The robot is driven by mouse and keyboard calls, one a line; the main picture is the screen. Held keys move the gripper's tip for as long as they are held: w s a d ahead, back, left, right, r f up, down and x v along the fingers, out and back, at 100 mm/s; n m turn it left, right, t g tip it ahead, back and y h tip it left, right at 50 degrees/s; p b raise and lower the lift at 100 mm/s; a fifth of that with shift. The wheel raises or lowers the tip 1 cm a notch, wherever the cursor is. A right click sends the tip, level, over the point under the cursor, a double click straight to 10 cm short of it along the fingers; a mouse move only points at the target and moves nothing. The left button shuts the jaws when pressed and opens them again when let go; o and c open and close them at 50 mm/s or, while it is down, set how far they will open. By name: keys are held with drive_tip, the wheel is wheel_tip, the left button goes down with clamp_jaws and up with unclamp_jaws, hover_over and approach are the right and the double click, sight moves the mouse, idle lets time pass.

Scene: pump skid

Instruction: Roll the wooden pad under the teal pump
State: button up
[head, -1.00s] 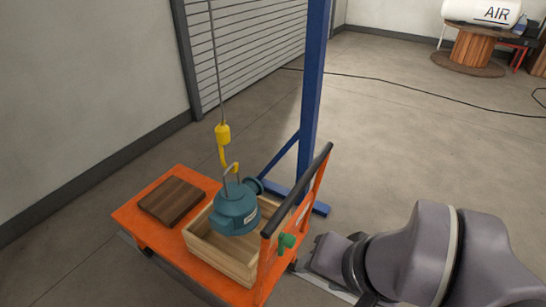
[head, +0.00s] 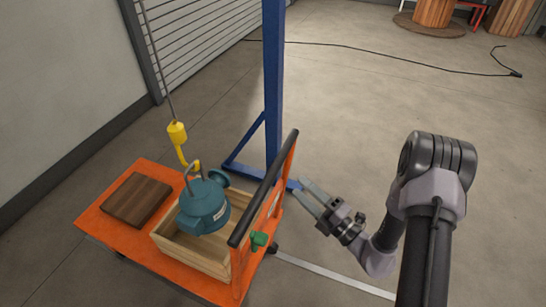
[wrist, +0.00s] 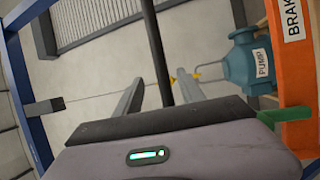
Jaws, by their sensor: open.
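The wooden pad (head: 138,200), a dark brown block, lies flat on the left end of the orange cart (head: 95,222). The teal pump (head: 203,208) is at the open wooden crate (head: 192,257) on the same cart. Its bail is at the yellow hook (head: 177,135) on a cable. I cannot tell whether the pump hangs or rests. The pump also shows at the right of the wrist view (wrist: 252,62). My gripper (head: 302,196) is open and empty, right of the cart's handle, apart from pad and pump. The green brake lever (head: 259,240) is on the handle frame.
The cart's black handle bar (head: 264,185) stands between my gripper and the pump. A blue post (head: 273,80) with floor feet stands behind the cart. A "BRAK..." label (wrist: 292,18) shows on the orange upright. Open floor lies to the right, with a black cable across it.

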drive_tip(key=b+x, duration=0.1)
drive_tip(key=x, duration=1.3)
drive_tip(key=shift+b, duration=0.4)
drive_tip(key=shift+s, duration=0.1)
clamp_jaws()
